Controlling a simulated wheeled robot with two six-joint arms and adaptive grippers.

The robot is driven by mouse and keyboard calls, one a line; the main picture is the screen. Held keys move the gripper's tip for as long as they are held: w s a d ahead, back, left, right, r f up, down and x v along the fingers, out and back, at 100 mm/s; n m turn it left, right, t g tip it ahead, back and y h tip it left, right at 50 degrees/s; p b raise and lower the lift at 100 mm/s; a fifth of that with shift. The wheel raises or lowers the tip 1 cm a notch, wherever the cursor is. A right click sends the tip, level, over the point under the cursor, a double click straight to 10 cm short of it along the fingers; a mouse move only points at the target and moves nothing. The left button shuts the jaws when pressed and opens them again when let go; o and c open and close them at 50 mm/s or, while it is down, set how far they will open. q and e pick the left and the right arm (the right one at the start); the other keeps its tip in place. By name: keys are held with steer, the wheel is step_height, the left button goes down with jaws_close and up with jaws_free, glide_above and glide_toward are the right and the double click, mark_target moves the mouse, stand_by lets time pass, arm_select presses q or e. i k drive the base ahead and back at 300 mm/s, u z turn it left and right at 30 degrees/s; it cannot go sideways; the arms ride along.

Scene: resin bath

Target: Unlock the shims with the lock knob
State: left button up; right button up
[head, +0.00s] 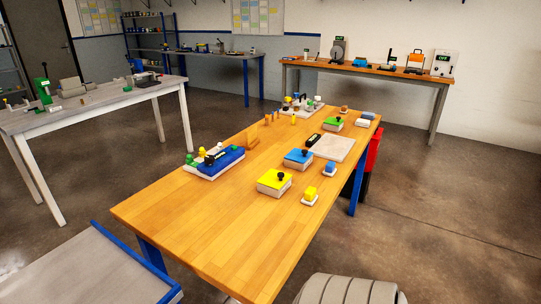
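A wooden table (190,225) with blue legs stands in front of me. On its left edge lies a white-based fixture with a blue block (226,161); a black knob (210,159) and small green and yellow parts are at its left end. Three boxes with black knobs on top stand on the table: a yellow-topped box (274,181), a blue-topped box (298,158) and a green-topped box (333,125). I cannot tell which knob is the lock knob, and shims are too small to make out. Neither of my grippers is in view.
A pale flat plate (335,148) and a white tray of small parts (302,106) lie farther back. Small orange upright pieces (268,119) stand mid-table. The near half of the tabletop is clear. A grey workbench (95,103) stands left, a long bench (365,71) at the back wall.

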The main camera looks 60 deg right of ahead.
mark_target(209, 160)
steer(key=z, duration=0.1)
steer(key=i, duration=0.5)
steer(key=z, duration=2.55)
